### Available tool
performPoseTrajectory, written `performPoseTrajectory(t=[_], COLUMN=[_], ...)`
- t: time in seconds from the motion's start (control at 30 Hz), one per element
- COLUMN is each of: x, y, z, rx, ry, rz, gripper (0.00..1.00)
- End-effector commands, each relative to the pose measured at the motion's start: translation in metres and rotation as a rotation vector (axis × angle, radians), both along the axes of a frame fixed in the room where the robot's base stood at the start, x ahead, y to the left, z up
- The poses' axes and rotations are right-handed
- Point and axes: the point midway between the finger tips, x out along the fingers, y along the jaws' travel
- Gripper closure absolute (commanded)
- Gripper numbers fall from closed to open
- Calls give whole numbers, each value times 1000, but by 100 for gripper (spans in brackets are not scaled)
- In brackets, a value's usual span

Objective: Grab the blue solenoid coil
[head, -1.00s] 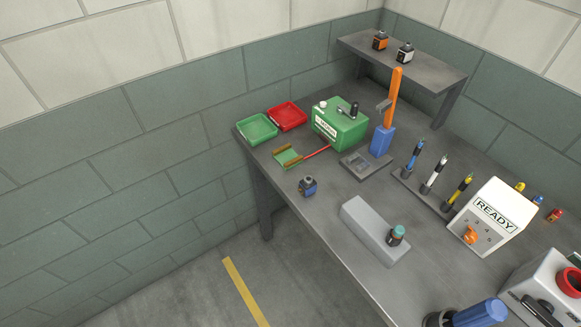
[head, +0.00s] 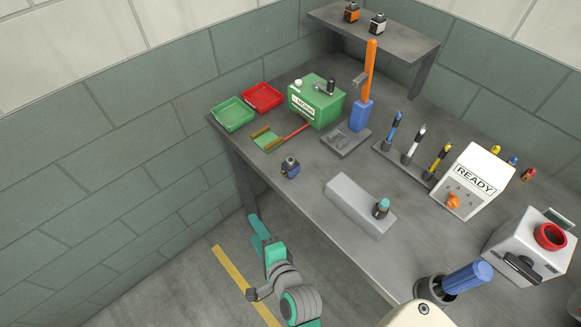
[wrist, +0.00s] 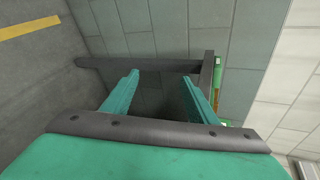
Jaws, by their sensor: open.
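The blue solenoid coil (head: 290,167), a small dark block with blue sides, sits upright near the left front edge of the workbench (head: 300,205). My gripper (head: 257,228) is in the head view, left of the bench's front edge and apart from the coil. In the wrist view its two teal fingers (wrist: 161,77) are spread with nothing between them. I cannot make out the coil in the wrist view.
A grey block (head: 352,203) with a teal-topped part stands right of the coil. An orange-capped coil (head: 352,12) and a white one (head: 377,23) stand on the shelf.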

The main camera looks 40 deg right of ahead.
Motion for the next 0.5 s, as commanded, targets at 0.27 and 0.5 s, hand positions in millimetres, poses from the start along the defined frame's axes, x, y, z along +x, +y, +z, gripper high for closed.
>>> performPoseTrajectory(t=[0.27, 0.5], x=[54, 74], y=[-54, -90], z=[58, 115], rx=[500, 840], ry=[-72, -90], rz=[-106, -140], gripper=[47, 47])
